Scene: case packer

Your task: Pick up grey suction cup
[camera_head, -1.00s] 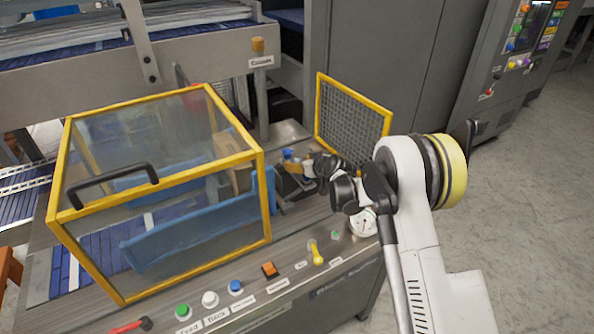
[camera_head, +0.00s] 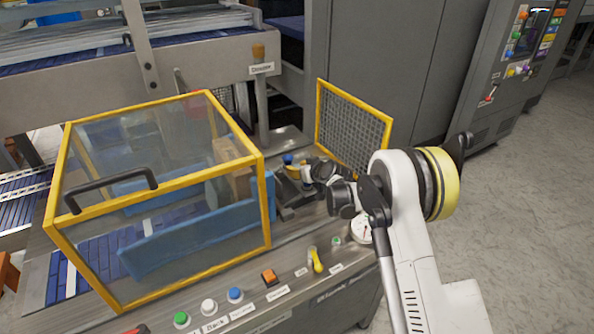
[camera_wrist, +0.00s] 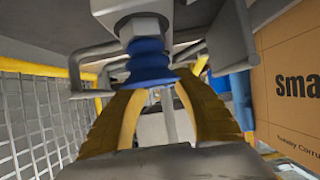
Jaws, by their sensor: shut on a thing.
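A blue bellows suction cup (camera_wrist: 148,62) hangs under a metal nut fitting at the top centre of the wrist view. The yellow fingers of my gripper (camera_wrist: 152,82) are shut around its lower end. In the head view, my gripper (camera_head: 294,171) is beside the right end of the yellow-framed guard, and a small blue spot (camera_head: 288,159) shows at its tips. I make out no grey cup; the one at my fingers looks blue. My fingers and wrist hide part of the contact.
The yellow-framed clear guard (camera_head: 262,205) stands left of my gripper. A mesh panel (camera_head: 352,128) stands behind and right. A cardboard box (camera_wrist: 290,85) is close on the right in the wrist view. Buttons (camera_head: 235,295) line the front panel. Open floor (camera_head: 530,200) lies right.

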